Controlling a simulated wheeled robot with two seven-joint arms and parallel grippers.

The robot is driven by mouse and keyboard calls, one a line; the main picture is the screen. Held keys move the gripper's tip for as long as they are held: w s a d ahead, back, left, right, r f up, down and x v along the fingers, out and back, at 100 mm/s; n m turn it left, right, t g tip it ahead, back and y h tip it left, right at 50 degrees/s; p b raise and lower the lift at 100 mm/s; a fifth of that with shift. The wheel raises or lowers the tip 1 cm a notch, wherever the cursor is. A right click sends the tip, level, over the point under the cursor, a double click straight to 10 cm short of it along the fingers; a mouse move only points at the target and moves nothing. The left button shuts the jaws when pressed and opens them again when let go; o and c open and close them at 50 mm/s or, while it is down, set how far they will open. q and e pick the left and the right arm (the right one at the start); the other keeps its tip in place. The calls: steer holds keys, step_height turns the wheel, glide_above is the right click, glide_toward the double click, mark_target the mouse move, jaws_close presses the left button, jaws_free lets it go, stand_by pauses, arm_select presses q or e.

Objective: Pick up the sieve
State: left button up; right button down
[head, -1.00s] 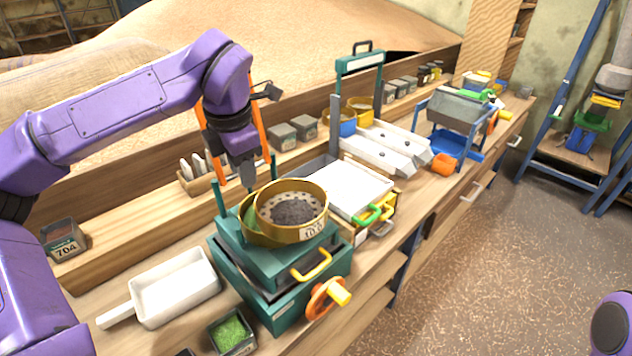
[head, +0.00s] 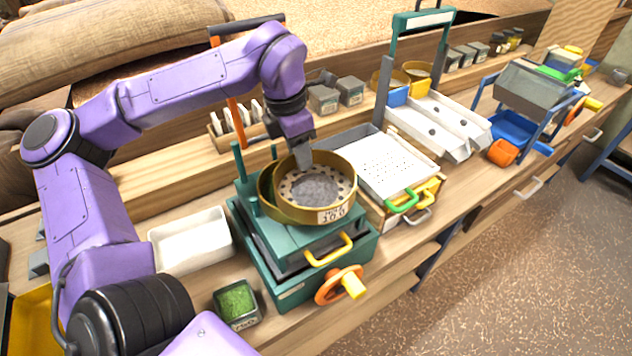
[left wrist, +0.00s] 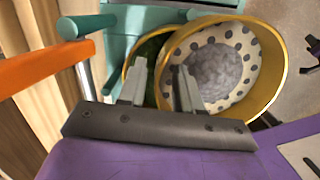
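The sieve (head: 335,207) is a round brass ring with a pale perforated bottom, grey grains inside and a white label in front. It sits on the teal machine (head: 265,250), overlapping a second brass ring (head: 266,200) with green inside. My left gripper (head: 303,165) is at the sieve's back-left rim. In the left wrist view my left gripper (left wrist: 161,68) has its fingers apart: one is inside the sieve (left wrist: 272,75), the other outside over the green part. The rim passes between them, and I see no clear grip. My right gripper is not in view.
A white perforated tray (head: 385,163) stands close to the right of the machine. An orange upright post (head: 236,120) is behind it. The floor at right is clear.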

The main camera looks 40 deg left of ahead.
arm_select(q)
steer(key=shift+f, duration=0.35)
jaws_close()
steer(key=shift+r, duration=0.1)
